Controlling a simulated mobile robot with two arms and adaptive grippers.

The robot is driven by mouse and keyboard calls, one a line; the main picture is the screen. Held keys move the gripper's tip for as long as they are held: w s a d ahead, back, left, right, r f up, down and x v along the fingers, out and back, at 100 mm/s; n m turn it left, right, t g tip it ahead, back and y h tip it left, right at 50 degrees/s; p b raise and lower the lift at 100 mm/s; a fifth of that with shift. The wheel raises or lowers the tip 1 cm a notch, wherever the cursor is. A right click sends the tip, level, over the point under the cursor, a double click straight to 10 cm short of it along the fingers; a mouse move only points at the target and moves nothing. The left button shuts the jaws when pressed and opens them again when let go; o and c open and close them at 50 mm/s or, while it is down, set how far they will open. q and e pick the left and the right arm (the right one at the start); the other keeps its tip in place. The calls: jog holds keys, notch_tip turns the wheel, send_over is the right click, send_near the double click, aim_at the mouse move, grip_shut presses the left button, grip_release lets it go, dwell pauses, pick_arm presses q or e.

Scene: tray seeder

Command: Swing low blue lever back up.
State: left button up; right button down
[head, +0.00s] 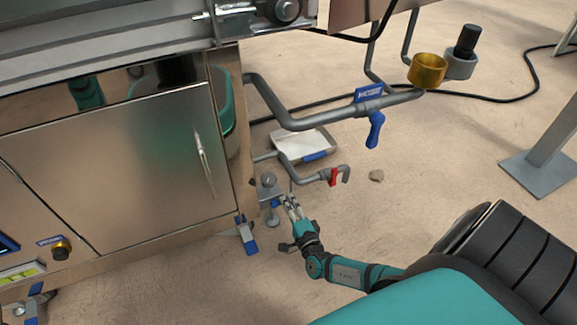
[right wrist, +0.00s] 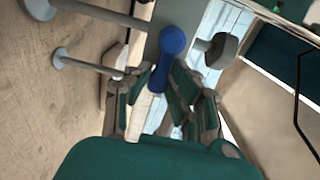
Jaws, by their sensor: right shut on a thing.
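The low blue lever (head: 275,203) shows in the head view as a small blue piece under a grey fitting at the cabinet's lower right corner. It shows larger in the right wrist view (right wrist: 172,42), rounded at one end, with its shaft running down between the fingers. My right gripper (head: 291,203) is right beside the lever in the head view. In the right wrist view its fingers (right wrist: 160,92) are shut on the lever's shaft. The fingers partly hide the lower shaft. My left gripper is in neither view.
Above is another blue lever (head: 375,131) on a grey pipe (head: 310,122), hanging down. A red-handled tap (head: 334,177) is close to my right gripper. A white tray (head: 300,143) lies behind. The steel cabinet (head: 130,165) stands at left; open floor is at right.

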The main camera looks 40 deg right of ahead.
jog(key=shift+w+r, duration=0.1)
jog(key=shift+r, duration=0.05)
dwell(0.3)
jog(key=c, duration=1.2)
grip_release()
jog(key=v, duration=1.2)
jog(key=shift+a, duration=0.1)
